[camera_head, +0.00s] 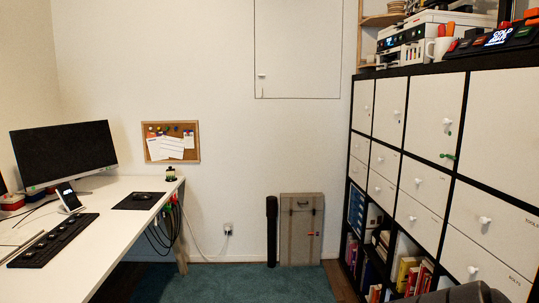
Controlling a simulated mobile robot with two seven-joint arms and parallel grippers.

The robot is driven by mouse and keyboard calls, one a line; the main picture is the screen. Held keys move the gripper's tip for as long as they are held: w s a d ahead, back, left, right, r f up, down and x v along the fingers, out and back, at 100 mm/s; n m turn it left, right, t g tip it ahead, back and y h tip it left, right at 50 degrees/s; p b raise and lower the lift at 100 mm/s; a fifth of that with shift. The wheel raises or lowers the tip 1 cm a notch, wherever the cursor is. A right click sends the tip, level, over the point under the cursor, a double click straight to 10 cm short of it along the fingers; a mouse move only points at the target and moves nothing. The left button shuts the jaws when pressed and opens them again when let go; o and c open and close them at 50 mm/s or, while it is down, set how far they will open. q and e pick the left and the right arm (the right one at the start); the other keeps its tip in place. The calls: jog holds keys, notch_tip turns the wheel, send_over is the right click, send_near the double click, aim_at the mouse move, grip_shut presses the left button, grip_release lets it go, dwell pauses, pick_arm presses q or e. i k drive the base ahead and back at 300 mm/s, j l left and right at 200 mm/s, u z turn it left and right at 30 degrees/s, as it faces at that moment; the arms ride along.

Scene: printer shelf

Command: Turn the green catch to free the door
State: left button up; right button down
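A small green catch (447,156) sits on the dark frame of the tall shelf unit at the right. It lies roughly level, at the lower edge of a white door (435,112) in the upper row. That door has a white knob (447,123) with a small green mark below it. The door appears shut. The catch is small in this view, so its exact angle and whether it overlaps the door are hard to tell. Neither of my grippers is in view, and nothing is seen touching the catch.
A white desk (95,225) with a monitor (65,152) and keyboard (52,240) stands at the left. A printer (415,38) and mug (440,48) stand on the shelf unit. A grey case (301,230) leans against the back wall. The teal carpet (235,285) between is clear.

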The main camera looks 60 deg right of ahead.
aim_at(442, 156)
jog(key=z, duration=3)
jog(key=i+j+z, duration=0.15)
jog(key=z, duration=0.25)
jog(key=i+j+z, duration=0.15)
jog(key=z, duration=0.25)
jog(key=i+j+z, duration=0.1)
jog(key=j, duration=0.2)
jog(key=i+j+z, duration=0.1)
jog(key=j, duration=0.2)
jog(key=i+j+z, duration=0.1)
jog(key=j, duration=0.2)
jog(key=i+j, duration=0.15)
jog(key=j, duration=0.25)
jog(key=i+j, duration=0.1)
jog(key=j, duration=0.35)
jog(key=i+j+z, duration=0.1)
jog(key=j, duration=0.3)
jog(key=i+j, duration=0.2)
jog(key=j, duration=0.25)
jog(key=i+l, duration=0.1)
